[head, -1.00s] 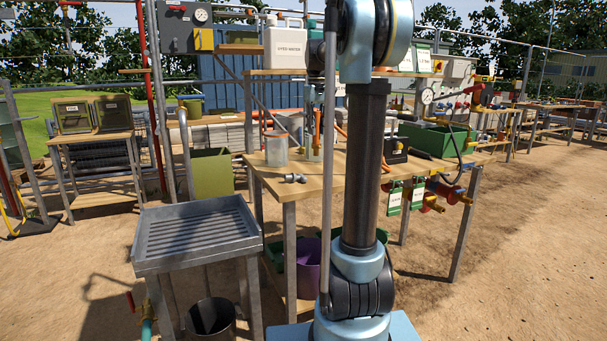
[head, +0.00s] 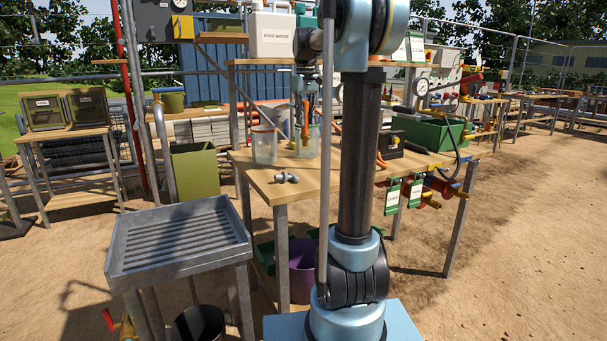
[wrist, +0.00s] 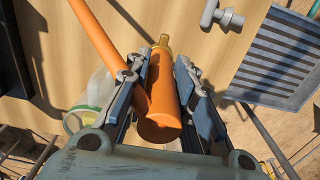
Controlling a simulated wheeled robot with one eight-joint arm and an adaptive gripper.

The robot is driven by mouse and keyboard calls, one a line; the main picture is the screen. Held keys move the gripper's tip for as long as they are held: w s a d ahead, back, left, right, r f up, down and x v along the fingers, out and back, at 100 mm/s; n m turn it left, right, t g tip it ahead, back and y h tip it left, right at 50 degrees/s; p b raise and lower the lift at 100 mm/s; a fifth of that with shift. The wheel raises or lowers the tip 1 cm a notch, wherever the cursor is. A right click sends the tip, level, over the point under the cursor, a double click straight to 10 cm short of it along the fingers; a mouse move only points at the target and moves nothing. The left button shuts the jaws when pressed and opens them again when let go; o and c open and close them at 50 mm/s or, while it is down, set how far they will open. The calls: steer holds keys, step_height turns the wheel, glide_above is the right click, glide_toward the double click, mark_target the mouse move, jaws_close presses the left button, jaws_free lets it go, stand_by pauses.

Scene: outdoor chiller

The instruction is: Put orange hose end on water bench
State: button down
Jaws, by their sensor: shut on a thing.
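My gripper (wrist: 163,95) is shut on the orange hose end (wrist: 161,103), an orange cylinder with a brass tip (wrist: 163,41). The tip points away from my wrist. In the head view, my gripper (head: 305,98) holds the orange piece over the wooden bench (head: 255,172), just behind my arm column. The bench top also shows beneath the hose end in the wrist view (wrist: 195,50). An orange hose (wrist: 98,36) runs beside the hose end at upper left. I cannot tell how high the hose end is above the wood.
A grey pipe fitting (head: 286,177) lies on the bench near its front corner. Clear jars (head: 264,146) stand behind it. A ribbed metal tray (head: 180,240) stands at front left. A green bin (head: 432,132) and green tags (head: 392,197) are at right.

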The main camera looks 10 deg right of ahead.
mark_target(304, 146)
steer(key=shift+a, duration=0.15)
step_height(304, 146, down, 10)
steer(key=c, duration=1.4)
jaws_free()
steer(key=shift+o, duration=0.2)
step_height(304, 146, up, 12)
steer(key=s+f+m+t, duration=0.1)
steer(key=s+f, duration=1.5)
steer(key=s, duration=0.3)
steer(key=s+d+f+m+t, duration=0.1)
steer(key=s+f+m, duration=0.1)
steer(key=s+f, duration=1.4)
steer(key=s, duration=0.2)
steer(key=shift+s+d, duration=0.15)
steer(key=shift+s, duration=0.25)
